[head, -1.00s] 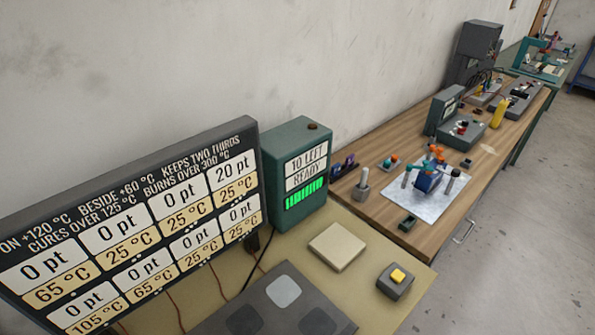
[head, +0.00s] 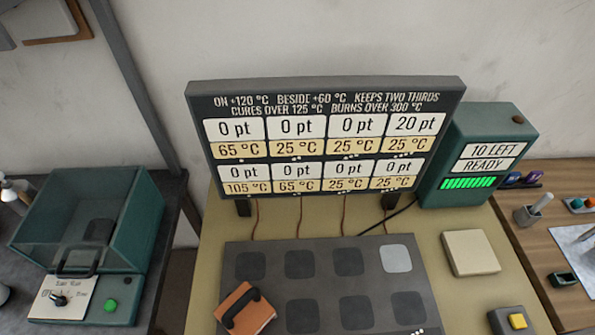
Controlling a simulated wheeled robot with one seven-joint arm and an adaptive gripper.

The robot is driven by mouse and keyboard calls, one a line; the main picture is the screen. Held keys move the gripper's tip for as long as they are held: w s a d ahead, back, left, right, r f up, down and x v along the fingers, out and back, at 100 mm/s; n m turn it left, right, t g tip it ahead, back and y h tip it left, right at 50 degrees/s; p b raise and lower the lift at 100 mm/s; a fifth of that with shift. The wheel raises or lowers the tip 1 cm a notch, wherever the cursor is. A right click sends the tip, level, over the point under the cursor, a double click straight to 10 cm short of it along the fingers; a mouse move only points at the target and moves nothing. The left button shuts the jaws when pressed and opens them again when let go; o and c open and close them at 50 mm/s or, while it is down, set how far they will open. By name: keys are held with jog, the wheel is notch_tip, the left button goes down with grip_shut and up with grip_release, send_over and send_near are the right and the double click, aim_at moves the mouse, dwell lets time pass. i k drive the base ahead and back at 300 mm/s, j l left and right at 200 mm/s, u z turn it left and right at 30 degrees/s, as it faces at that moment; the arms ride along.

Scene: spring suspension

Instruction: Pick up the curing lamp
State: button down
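An orange block with a black handle (head: 246,312), which looks to be the curing lamp, sits over the near left pad of the dark grey pad plate (head: 318,272). It is tilted a little in the picture, and its lower edge is near the bottom of the head view. The pad under it is hidden. My gripper is not in view.
A display board (head: 325,140) with temperature panels stands behind the plate. A green box (head: 480,150) reading 10 LEFT READY is right of it. A beige slab (head: 470,252) and a yellow button (head: 517,321) lie on the right. A green machine with a clear hood (head: 85,240) stands left, across a gap.

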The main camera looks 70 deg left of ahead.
aim_at(244, 311)
jog(key=u, duration=3.2)
jog(key=k+l+z, duration=0.2)
jog(key=k+l, duration=0.5)
